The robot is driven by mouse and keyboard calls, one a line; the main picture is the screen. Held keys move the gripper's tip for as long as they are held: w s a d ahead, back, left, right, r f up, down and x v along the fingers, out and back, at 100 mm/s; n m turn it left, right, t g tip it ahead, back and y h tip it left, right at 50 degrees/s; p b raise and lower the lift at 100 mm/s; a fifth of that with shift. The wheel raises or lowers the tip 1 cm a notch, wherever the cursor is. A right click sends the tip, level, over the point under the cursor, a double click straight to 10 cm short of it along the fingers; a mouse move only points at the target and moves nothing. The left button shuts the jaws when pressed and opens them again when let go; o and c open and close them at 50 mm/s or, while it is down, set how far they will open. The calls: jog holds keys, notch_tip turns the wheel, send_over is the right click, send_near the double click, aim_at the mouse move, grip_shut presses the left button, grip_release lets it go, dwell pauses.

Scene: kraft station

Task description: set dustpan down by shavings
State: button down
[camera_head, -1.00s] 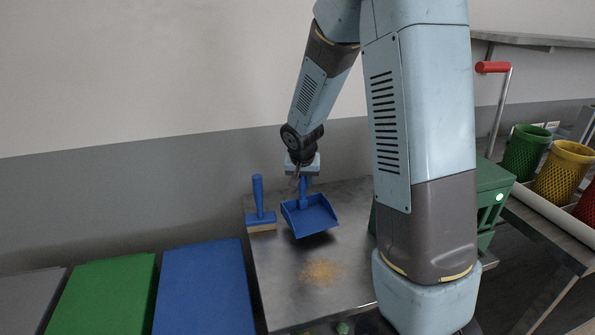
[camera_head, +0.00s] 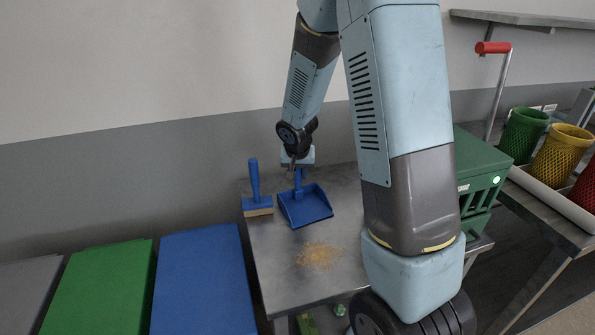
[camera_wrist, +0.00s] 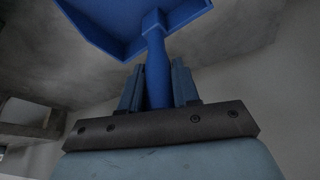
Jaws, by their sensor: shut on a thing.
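The blue dustpan (camera_head: 306,207) is at the back of the metal table (camera_head: 282,281), its open edge toward the front. I cannot tell whether it touches the tabletop. My gripper (camera_head: 298,172) is shut on its upright handle; the wrist view shows the handle (camera_wrist: 158,75) between my two fingers (camera_wrist: 157,88), with the pan (camera_wrist: 130,25) beyond. The tan shavings (camera_head: 319,255) lie in a loose patch on the table, in front of the dustpan and apart from it.
A blue brush (camera_head: 256,190) stands upright just left of the dustpan. A green crate (camera_head: 482,170) is at right, with green (camera_head: 523,134), yellow (camera_head: 562,152) and red baskets beyond. The table's front left is clear.

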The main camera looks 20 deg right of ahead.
jog(key=shift+s+f, duration=0.1)
jog(key=shift+f, duration=0.2)
dwell(0.5)
jog(key=c, duration=0.7)
grip_release()
jog(key=shift+c, duration=0.2)
jog(key=v, duration=1.4)
jog(key=s+r+n, duration=0.1)
jog(key=s+r, duration=0.3)
jog(key=s, duration=0.4)
jog(key=s+d+r+n+t+y, duration=0.1)
jog(key=s+r, duration=0.4)
jog(key=s, duration=0.3)
jog(key=s+d+r+n, duration=0.1)
jog(key=s+r, duration=0.4)
jog(key=s, duration=0.3)
jog(key=shift+s+d+n, duration=0.25)
jog(key=shift+s+n, duration=0.15)
